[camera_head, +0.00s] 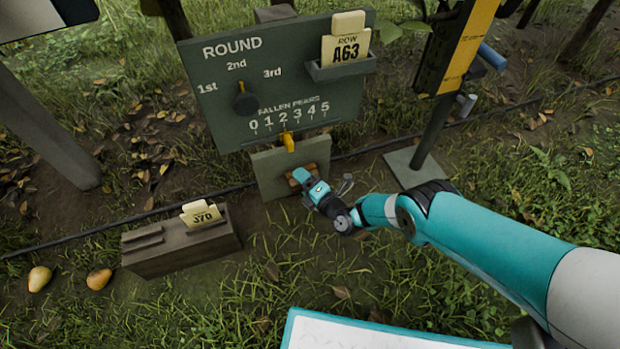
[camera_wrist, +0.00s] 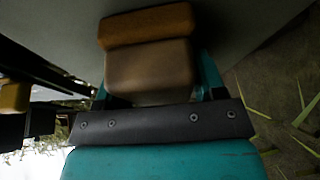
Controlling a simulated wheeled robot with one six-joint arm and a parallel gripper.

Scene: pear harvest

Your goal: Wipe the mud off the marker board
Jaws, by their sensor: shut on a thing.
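The small grey-green marker board (camera_head: 268,173) stands low under the large sign in the head view. My gripper (camera_head: 305,180) is in front of its right part. In the wrist view my gripper (camera_wrist: 153,80) is shut on a wiping block with a brown body (camera_wrist: 150,72) and an orange-brown pad (camera_wrist: 148,26). The pad is close against a grey surface (camera_wrist: 60,25); I cannot tell whether it touches. Brown edges of the block (camera_head: 294,181) show around my gripper in the head view. No mud is clearly visible; my gripper and the block hide part of the board.
The green ROUND sign (camera_head: 225,110) stands above, with a yellow pointer (camera_head: 288,142), a dark knob (camera_head: 245,103) and an A63 card holder (camera_head: 342,67). A post on a base plate (camera_head: 407,172) is close right. A wooden block (camera_head: 180,247) with a card and two pears (camera_head: 98,279) lie left.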

